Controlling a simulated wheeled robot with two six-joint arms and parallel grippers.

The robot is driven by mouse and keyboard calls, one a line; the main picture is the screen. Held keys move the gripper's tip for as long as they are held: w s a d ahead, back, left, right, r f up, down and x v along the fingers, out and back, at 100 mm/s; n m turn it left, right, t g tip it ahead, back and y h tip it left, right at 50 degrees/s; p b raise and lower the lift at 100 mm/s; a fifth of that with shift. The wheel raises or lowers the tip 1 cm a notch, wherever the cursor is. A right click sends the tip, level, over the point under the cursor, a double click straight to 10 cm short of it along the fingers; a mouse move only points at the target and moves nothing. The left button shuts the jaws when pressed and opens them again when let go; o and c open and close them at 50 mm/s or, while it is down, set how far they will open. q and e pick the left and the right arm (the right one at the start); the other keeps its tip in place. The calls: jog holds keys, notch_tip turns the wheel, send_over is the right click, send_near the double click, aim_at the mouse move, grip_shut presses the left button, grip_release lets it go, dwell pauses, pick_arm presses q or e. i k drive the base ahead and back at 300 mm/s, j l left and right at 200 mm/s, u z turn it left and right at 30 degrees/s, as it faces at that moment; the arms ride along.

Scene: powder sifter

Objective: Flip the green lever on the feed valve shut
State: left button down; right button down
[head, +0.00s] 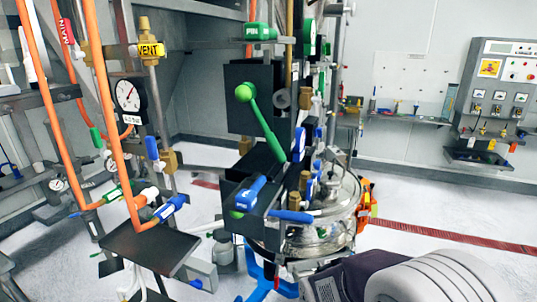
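A long green lever with a ball knob (262,122) slants from upper left to lower right, in front of dark plates at the centre. A smaller green handle (261,32) with white lettering lies sideways above it. Other green handles show at the left, one by the gauge (96,138) and one on the lower orange hose (117,192). I cannot read a feed label, so I cannot tell which lever belongs to the feed valve. Neither of my grippers shows in the head view.
A round steel vessel (325,225) stands behind blue-handled valves (249,193) at the centre. Orange hoses (108,110) and a pressure gauge (128,95) are at the left. A white ribbed body (430,280) fills the lower right. Pale floor is open at the right.

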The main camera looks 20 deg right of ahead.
aim_at(246, 92)
jog(key=k+j+z, duration=0.25)
jog(key=j, duration=0.15)
jog(key=j+z, duration=0.2)
jog(key=j, duration=0.2)
jog(key=k+j+z, duration=0.25)
jog(key=j, duration=0.1)
